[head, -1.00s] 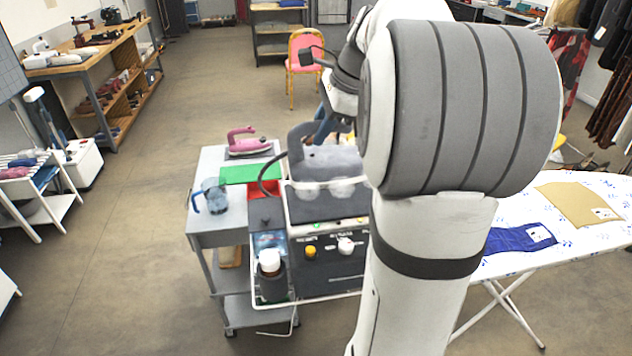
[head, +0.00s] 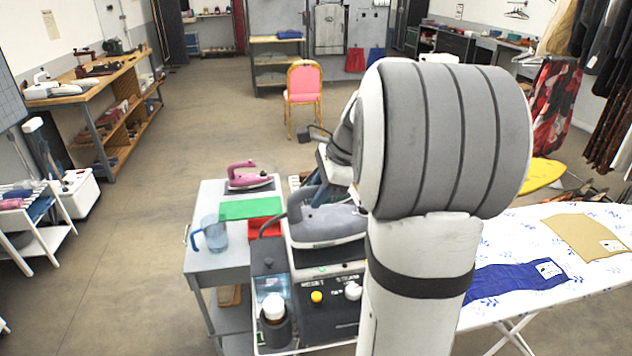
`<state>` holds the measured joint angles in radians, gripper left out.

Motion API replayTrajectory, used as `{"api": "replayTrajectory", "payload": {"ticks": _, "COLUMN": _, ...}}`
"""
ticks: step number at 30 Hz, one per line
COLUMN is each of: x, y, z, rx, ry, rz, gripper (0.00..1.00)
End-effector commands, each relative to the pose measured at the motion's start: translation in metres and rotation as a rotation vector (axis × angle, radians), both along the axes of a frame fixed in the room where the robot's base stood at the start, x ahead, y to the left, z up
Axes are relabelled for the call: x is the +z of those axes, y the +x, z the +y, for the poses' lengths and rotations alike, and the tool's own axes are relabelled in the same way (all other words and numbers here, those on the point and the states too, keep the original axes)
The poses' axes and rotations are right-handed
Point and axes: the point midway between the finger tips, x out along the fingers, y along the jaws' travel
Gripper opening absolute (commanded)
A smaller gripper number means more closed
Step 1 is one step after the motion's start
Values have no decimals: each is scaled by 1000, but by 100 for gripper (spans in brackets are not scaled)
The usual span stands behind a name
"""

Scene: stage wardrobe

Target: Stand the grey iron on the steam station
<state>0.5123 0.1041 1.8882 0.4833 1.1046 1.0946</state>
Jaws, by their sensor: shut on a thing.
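The grey iron (head: 330,224) is at the steam station (head: 318,285) on the cart, seen side-on, its light soleplate edge low and its dark handle at the left. It is over the station's back part; I cannot tell whether it touches. A dark cord shows at its left. My gripper (head: 324,186) is just above the iron, shut on it, mostly hidden by my arm. The iron's right end is also hidden behind my arm.
An ironing board (head: 505,285) with folded cloths stands at right.

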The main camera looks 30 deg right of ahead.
Motion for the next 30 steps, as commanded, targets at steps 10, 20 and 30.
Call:
{"api": "replayTrajectory", "payload": {"ticks": 10, "x": -20, "y": 1, "z": 0, "rx": 1, "ry": -1, "rz": -3, "gripper": 0}}
{"api": "replayTrajectory", "payload": {"ticks": 20, "x": -24, "y": 0, "z": 1, "rx": 2, "ry": 0, "rz": 0, "gripper": 37}}
{"api": "replayTrajectory", "payload": {"ticks": 30, "x": -23, "y": 0, "z": 1, "rx": 2, "ry": 0, "rz": 0, "gripper": 47}}
